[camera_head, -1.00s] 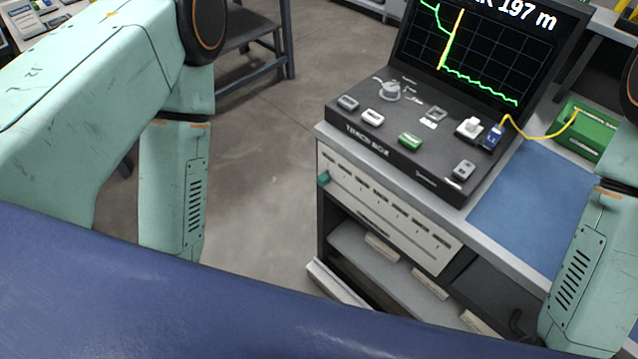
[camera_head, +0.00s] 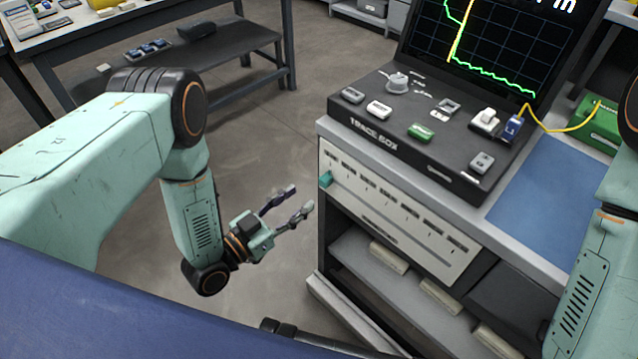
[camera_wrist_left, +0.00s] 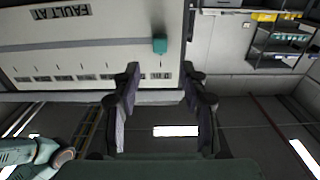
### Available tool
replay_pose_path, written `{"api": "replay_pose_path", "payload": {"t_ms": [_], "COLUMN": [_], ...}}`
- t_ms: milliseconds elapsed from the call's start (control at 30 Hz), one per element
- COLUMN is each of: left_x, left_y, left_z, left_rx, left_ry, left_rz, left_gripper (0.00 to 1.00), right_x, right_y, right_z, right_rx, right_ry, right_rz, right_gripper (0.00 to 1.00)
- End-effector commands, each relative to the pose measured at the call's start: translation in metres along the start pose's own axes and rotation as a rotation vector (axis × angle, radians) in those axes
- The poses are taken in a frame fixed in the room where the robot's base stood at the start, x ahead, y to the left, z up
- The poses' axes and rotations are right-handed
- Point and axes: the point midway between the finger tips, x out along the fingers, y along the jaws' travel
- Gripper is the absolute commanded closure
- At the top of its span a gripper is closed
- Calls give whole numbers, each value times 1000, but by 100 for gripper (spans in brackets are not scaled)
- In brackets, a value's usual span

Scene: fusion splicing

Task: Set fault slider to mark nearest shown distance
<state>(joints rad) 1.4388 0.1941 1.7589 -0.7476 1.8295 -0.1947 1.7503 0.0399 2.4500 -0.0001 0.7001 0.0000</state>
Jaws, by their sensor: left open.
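The fault slider is a small teal knob (camera_head: 326,178) at the left end of a pale scale panel (camera_head: 395,207) on the front of the bench. The panel has a row of marks with labels too small to read. My left gripper (camera_head: 300,198) is open and empty, just left of the knob and apart from it. In the left wrist view the knob (camera_wrist_left: 160,45) lies ahead, between the lines of the two open fingers (camera_wrist_left: 160,75), and the panel shows "FAULT AT" upside down. The screen (camera_head: 490,45) shows a green trace; its distance text is mostly cut off.
The trace box (camera_head: 410,125) with several buttons and a dial stands on the bench above the panel. A yellow cable runs from it to a green box (camera_head: 600,122). A blue mat (camera_head: 550,180) lies right of it. Open floor (camera_head: 265,130) lies left of the bench.

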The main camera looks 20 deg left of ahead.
Motion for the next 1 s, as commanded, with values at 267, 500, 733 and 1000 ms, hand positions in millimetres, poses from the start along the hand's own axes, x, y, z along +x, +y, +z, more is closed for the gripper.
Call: {"api": "replay_pose_path", "payload": {"t_ms": [267, 500, 733, 1000], "left_x": [40, 69, 75, 75], "left_y": [1, 0, 0, 0], "left_z": [2, 2, 1, 1], "left_rx": [4, 2, 0, 0], "left_ry": [1, -2, -5, -5], "left_rz": [2, 0, -1, -2], "left_gripper": [57, 57, 57, 67], "right_x": [11, 17, 18, 18], "right_y": [0, 0, 0, 0], "right_z": [0, 0, 0, 0], "right_rx": [0, 0, 0, 0], "right_ry": [0, 0, 0, 0], "right_rz": [0, 0, 0, 0], "right_gripper": [100, 100, 100, 100]}}
